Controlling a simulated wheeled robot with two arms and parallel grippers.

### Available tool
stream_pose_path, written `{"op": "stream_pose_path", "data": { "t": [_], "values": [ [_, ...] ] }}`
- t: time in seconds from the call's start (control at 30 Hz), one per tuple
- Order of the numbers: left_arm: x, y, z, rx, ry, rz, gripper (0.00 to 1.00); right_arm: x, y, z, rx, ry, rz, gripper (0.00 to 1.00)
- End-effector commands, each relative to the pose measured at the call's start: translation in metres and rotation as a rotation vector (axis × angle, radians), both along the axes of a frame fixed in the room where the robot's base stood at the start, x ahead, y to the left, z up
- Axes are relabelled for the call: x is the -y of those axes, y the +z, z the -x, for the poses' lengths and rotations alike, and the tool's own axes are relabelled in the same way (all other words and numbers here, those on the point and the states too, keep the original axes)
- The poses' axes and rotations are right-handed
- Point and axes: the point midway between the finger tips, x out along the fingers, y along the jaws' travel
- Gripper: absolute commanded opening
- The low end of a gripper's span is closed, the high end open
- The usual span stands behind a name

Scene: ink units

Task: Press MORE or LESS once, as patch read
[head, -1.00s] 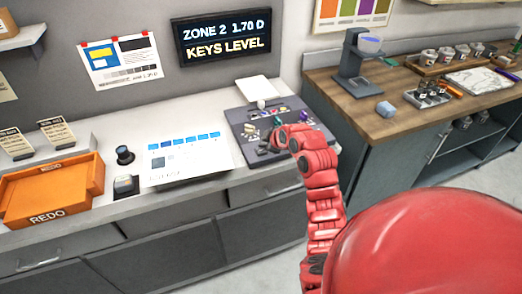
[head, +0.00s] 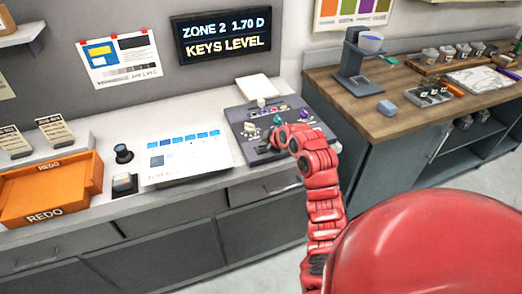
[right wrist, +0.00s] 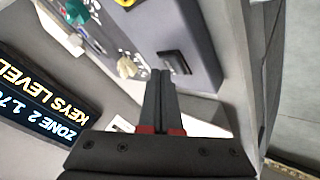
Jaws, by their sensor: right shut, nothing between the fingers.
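The dark control panel (head: 236,117) sits on the grey counter, with a green knob (head: 277,119), a cream knob (head: 248,128) and small coloured keys. My right gripper (right wrist: 161,72) is shut and empty. In the right wrist view its tips point at the panel beside a black rocker key (right wrist: 177,62); I cannot tell whether they touch. The cream knob (right wrist: 127,67) is to the left of them. Labels MORE and LESS are not readable. The wall display (head: 222,34) reads "ZONE 2 1.70 D" and "KEYS LEVEL". My left gripper is not in view.
A white sheet with blue patches (head: 188,160) lies left of the panel. A small dark device (head: 124,184), a round black knob (head: 123,153) and an orange REDO tray (head: 82,187) are farther left.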

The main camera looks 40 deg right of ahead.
Motion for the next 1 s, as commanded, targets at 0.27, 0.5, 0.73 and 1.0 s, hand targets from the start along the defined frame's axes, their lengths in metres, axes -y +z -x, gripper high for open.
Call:
{"op": "stream_pose_path", "data": {
  "t": [0.27,0.5,0.73,1.0],
  "values": [
    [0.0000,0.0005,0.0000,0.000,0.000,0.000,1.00,0.0000,0.0004,0.0000,0.000,0.000,0.000,0.00],
    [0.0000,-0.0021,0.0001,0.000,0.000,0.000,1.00,-0.0001,-0.0020,0.0000,0.000,0.000,0.000,0.00],
    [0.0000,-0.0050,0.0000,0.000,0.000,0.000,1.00,0.0000,-0.0046,0.0000,0.000,0.000,0.000,0.00],
    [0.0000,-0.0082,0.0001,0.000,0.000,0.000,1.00,-0.0001,-0.0077,0.0001,0.000,0.000,0.000,0.00]
  ]
}}
